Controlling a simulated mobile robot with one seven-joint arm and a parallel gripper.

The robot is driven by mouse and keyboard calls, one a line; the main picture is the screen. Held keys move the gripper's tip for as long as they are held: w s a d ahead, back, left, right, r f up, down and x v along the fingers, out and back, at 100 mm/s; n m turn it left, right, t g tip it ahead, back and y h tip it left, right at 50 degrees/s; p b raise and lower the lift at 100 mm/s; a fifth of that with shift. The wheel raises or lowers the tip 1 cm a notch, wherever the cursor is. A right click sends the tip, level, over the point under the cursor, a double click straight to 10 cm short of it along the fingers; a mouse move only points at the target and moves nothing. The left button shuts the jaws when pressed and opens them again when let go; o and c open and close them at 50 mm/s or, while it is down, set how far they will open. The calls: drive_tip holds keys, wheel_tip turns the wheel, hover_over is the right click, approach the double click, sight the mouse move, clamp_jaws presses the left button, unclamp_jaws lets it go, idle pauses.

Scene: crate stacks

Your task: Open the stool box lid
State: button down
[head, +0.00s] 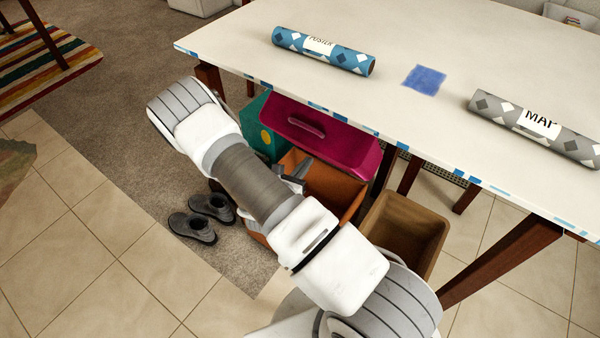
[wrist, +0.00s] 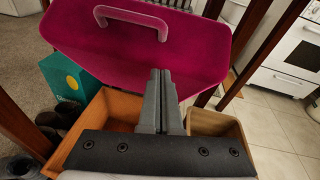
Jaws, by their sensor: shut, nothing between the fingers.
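The magenta stool box lid (head: 345,151) with its raised handle stands tilted up at the back of the orange stool box (head: 328,180), under the table. The box's inside shows in front of it. The lid also fills the upper middle of the wrist view (wrist: 120,55), with its handle near the top. My gripper (wrist: 161,74) is shut and empty, pointing toward the lid's lower part; I cannot tell whether it touches. In the head view, my arm hides much of the gripper and part of the box.
A brown open crate (head: 405,228) stands right of the orange box, a teal box (head: 262,123) behind left. The white table (head: 400,115) overhangs them, with dark legs nearby. Dark shoes (head: 192,226) lie on the carpet at left. Tiled floor is clear at lower left.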

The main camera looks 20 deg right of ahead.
sight(321, 137)
drive_tip(key=x, duration=0.3)
drive_tip(key=shift+w+d+f+b, duration=0.15)
drive_tip(key=shift+w+d+b, duration=0.05)
drive_tip(key=shift+d+b, duration=0.15)
drive_tip(key=shift+w+d+r, duration=0.65)
drive_tip(key=shift+w+r, duration=0.1)
drive_tip(key=shift+r, duration=0.15)
drive_tip(key=shift+w+d+r, duration=0.35)
drive_tip(key=shift+w, duration=0.05)
drive_tip(key=shift+w+d, duration=0.1)
